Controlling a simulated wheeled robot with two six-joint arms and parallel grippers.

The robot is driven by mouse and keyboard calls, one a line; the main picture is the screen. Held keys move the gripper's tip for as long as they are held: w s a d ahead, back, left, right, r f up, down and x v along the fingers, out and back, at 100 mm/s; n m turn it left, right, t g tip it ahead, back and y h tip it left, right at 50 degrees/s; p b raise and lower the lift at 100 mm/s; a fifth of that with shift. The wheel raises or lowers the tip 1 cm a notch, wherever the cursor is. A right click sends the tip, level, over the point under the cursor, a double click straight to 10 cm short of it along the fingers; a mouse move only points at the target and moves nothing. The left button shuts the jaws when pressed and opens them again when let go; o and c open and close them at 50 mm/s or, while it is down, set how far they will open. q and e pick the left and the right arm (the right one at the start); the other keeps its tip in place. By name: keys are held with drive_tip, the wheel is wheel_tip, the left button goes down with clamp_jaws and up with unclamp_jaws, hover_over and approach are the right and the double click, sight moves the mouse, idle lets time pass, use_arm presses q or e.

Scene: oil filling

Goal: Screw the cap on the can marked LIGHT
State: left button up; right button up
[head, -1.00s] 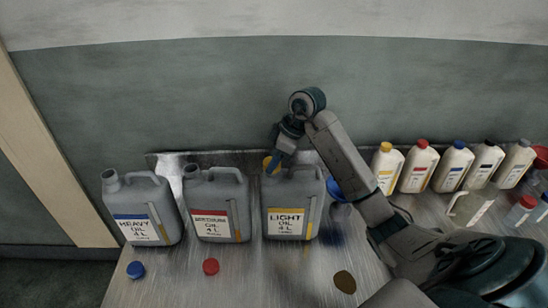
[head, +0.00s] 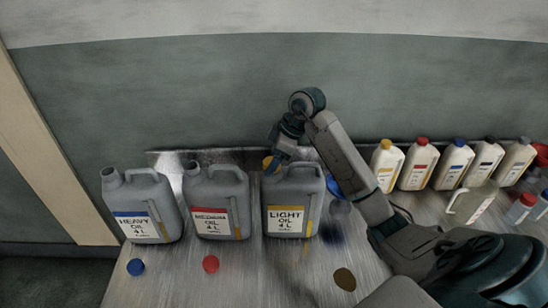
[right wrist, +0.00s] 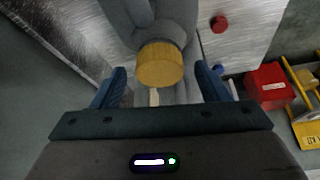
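The grey can marked LIGHT (head: 291,193) stands upright on the metal table, with a yellow and white label. A yellow cap (head: 267,162) sits at its neck; in the right wrist view the cap (right wrist: 160,65) looks level on the neck. I cannot tell how tight it is. My right gripper (head: 272,165) is over the neck. In the right wrist view my right gripper's blue fingers (right wrist: 160,88) are spread on either side of the cap, with a gap at each side. My left gripper is not in view.
The HEAVY can (head: 143,207) and the can with a red label (head: 216,203) stand to the left, open. A blue cap (head: 136,267) and a red cap (head: 211,264) lie in front. Several white bottles (head: 418,165) stand at the right. A dark yellow disc (head: 344,279) lies in front.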

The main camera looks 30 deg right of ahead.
drive_tip(key=shift+s+d+r+b, duration=0.1)
drive_tip(key=shift+d+r+b, duration=0.05)
drive_tip(key=shift+r+b, duration=0.2)
drive_tip(key=v, duration=1)
drive_tip(key=shift+s, duration=0.1)
